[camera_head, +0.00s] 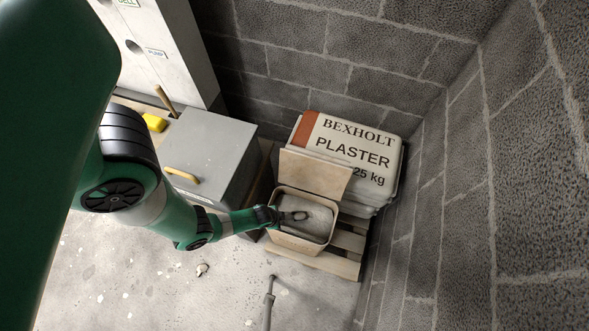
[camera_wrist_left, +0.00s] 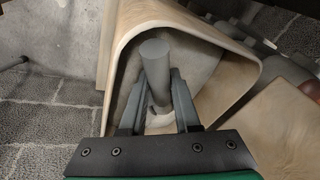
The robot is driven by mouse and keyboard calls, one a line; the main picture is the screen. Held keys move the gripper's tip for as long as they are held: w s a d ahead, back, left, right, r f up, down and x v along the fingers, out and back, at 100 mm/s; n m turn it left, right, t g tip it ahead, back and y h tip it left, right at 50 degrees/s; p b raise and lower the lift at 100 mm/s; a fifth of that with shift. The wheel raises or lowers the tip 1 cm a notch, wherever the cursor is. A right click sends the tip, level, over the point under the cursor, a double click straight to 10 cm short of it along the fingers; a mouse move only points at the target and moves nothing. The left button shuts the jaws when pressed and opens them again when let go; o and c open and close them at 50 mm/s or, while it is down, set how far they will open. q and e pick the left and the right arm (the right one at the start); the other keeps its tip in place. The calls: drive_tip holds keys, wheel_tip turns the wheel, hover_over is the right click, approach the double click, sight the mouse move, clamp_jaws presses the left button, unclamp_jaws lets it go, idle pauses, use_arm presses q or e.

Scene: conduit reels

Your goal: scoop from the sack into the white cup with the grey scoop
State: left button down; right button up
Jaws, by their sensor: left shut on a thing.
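An open, pale brown sack (camera_head: 287,243) with light grey powder (camera_head: 315,226) inside stands in the lower middle of the head view. Its rim also shows in the left wrist view (camera_wrist_left: 238,73). My left gripper (camera_head: 281,215) reaches over the sack's left edge. It is shut on the grey scoop, whose round handle (camera_wrist_left: 155,62) stands up between the fingers in the wrist view. A grey rounded part of the scoop (camera_head: 297,216) shows over the powder. How deep the scoop sits is hidden. I see no white cup. My right gripper is out of view.
Stacked plaster bags (camera_head: 352,150) stand behind the sack, against block walls. A wooden pallet (camera_head: 345,262) lies beneath. A grey box (camera_head: 207,150) with a yellow handle stands to the left. A grey pole (camera_head: 268,302) rises in front; the speckled floor (camera_head: 150,285) there is mostly clear.

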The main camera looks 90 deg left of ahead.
use_arm(q)
drive_tip(key=shift+t, duration=0.5)
drive_tip(key=p+v, duration=0.2)
drive_tip(key=a+p+v, duration=0.1)
drive_tip(key=p+v, duration=0.1)
drive_tip(key=v, duration=0.1)
drive_tip(key=p+v, duration=0.2)
drive_tip(key=shift+a+r, duration=0.1)
drive_tip(key=shift+r, duration=0.35)
drive_tip(key=shift+t, duration=0.4)
drive_tip(key=p+v, duration=0.1)
drive_tip(key=v, duration=0.1)
drive_tip(key=a+p+v, duration=0.1)
drive_tip(key=v, duration=0.1)
drive_tip(key=shift+s+d+r, duration=0.25)
drive_tip(key=shift+s, duration=0.05)
drive_tip(key=shift+s+r, duration=0.4)
drive_tip(key=shift+r, duration=0.3)
